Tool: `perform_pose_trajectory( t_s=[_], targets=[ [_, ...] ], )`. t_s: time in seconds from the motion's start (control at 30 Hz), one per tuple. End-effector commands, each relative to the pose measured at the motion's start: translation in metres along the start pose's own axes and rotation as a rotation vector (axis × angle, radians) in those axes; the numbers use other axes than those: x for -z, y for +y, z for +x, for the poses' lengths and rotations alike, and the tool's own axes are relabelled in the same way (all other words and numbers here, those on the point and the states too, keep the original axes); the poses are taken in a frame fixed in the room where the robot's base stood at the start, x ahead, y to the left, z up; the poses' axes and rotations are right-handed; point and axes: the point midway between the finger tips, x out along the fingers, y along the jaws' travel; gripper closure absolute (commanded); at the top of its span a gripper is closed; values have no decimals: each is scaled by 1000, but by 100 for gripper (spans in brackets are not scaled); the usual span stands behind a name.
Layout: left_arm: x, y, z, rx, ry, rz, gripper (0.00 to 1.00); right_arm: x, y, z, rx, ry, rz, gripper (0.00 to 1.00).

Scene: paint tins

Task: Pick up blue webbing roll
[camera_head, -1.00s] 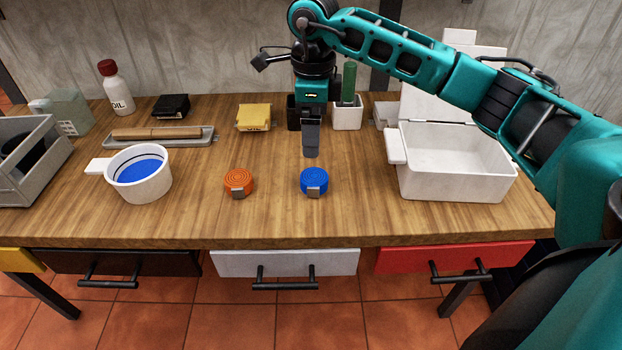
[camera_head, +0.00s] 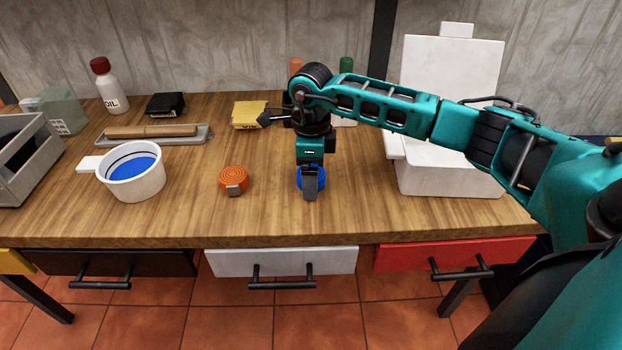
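The blue webbing roll (camera_head: 301,180) lies on the wooden table near its front edge, right of an orange roll (camera_head: 233,179). My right gripper (camera_head: 311,183) points straight down over the blue roll. One dark finger covers the middle and front of the roll, with blue showing on both sides of it. The other finger is hidden behind, so I cannot tell whether the gripper is shut on the roll. My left gripper is not in view.
A white pot (camera_head: 135,182) with blue inside stands at left. An open white box (camera_head: 448,178) stands close to the right of my gripper, partly behind my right arm. A yellow packet (camera_head: 248,114) lies behind. The wood between the pot and orange roll is clear.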

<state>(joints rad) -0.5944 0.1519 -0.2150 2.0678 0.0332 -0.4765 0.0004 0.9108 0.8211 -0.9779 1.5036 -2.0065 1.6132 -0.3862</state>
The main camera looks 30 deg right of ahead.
Motion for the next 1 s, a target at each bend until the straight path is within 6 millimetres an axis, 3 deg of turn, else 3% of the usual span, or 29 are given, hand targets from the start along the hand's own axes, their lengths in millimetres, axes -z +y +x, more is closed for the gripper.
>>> perform_pose_trajectory(
  t_s=[0.23, 0.83, 1.0],
  targets=[
    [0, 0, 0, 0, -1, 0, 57, 0, 0, 2, 1, -1, 0, 10],
    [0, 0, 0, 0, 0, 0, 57, 0, 0, 2, 1, -1, 0, 67],
    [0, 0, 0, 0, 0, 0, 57, 0, 0, 1, 1, -2, 0, 69]
  ],
)
